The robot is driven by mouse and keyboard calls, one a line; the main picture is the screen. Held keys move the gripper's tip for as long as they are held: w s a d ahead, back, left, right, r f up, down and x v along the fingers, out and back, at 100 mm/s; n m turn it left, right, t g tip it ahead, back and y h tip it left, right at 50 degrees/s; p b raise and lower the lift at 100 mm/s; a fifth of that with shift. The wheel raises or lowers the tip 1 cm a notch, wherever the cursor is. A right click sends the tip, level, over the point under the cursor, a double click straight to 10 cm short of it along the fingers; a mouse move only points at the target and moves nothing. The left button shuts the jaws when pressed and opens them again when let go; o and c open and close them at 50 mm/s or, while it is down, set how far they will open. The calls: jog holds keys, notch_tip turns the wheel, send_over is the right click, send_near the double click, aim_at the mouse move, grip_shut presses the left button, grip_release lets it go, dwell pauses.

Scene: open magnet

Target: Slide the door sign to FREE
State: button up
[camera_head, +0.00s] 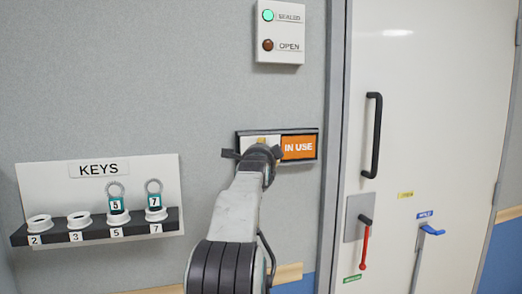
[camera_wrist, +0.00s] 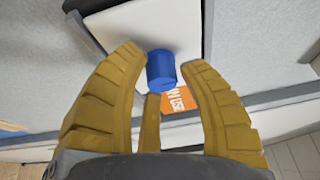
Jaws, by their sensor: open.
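The door sign (camera_head: 318,135) is a dark-framed plate on the grey wall, left of the door. Its orange IN USE panel (camera_head: 299,148) shows on the right half. A white sliding cover (camera_wrist: 125,30) lies over the other part and bears a blue knob (camera_wrist: 161,70). My gripper (camera_head: 260,149) is in front of the left half of the sign and hides the knob in the head view. In the wrist view my gripper (camera_wrist: 163,60) is open, with fingers on both sides of the knob. I cannot tell whether any finger touches it.
The white door (camera_head: 425,110) at right has a black handle (camera_head: 374,135) and a red lever (camera_head: 365,243).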

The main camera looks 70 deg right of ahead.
jog(key=shift+d, duration=0.3)
jog(key=shift+a, duration=0.1)
jog(key=shift+c, duration=0.3)
jog(key=shift+r, duration=0.1)
grip_shut()
